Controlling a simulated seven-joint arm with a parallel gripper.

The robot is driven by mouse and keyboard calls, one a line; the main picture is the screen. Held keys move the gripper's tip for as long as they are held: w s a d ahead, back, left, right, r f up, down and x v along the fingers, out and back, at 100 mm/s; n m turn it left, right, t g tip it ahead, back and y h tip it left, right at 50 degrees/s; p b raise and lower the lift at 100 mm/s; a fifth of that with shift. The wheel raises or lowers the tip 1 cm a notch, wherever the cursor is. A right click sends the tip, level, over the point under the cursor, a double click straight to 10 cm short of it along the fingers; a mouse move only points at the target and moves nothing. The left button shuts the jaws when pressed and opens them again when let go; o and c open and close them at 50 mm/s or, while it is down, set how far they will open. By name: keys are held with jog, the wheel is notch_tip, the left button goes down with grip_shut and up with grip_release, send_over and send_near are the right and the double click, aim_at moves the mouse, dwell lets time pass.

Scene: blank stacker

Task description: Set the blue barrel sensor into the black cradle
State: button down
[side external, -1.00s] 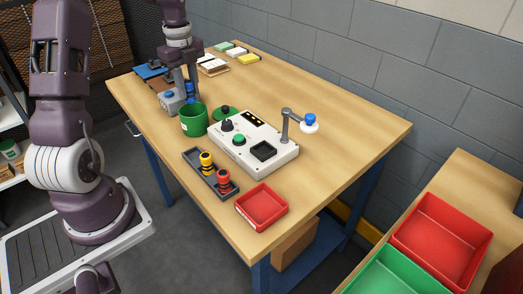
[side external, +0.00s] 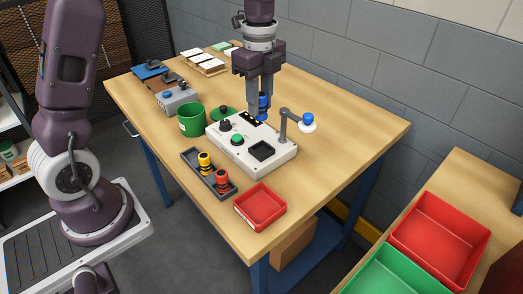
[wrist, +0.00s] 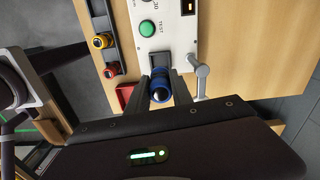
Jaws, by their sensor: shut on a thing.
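My gripper (side external: 260,112) is shut on the blue barrel sensor (side external: 264,102) and holds it upright over the rear part of the white test box (side external: 228,141). The sensor also shows between the fingers in the wrist view (wrist: 161,94). The black cradle (side external: 262,151) is a square black recess on the front right of the box top, and it looks empty. In the wrist view the cradle (wrist: 160,60) lies just beyond the fingertips, partly framed by them.
A grey arm with a white, blue-topped head (side external: 309,122) rises beside the box, close to my gripper. A dark tray (side external: 190,158) holds yellow and red sensors. A red bin (side external: 260,206) and a green cup (side external: 193,120) stand nearby. The table's right side is clear.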

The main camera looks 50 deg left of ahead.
jog(key=f, duration=1)
jog(key=shift+d, duration=0.25)
jog(key=shift+f, duration=0.15)
jog(key=shift+f, duration=0.15)
jog(key=c, duration=1.1)
grip_release()
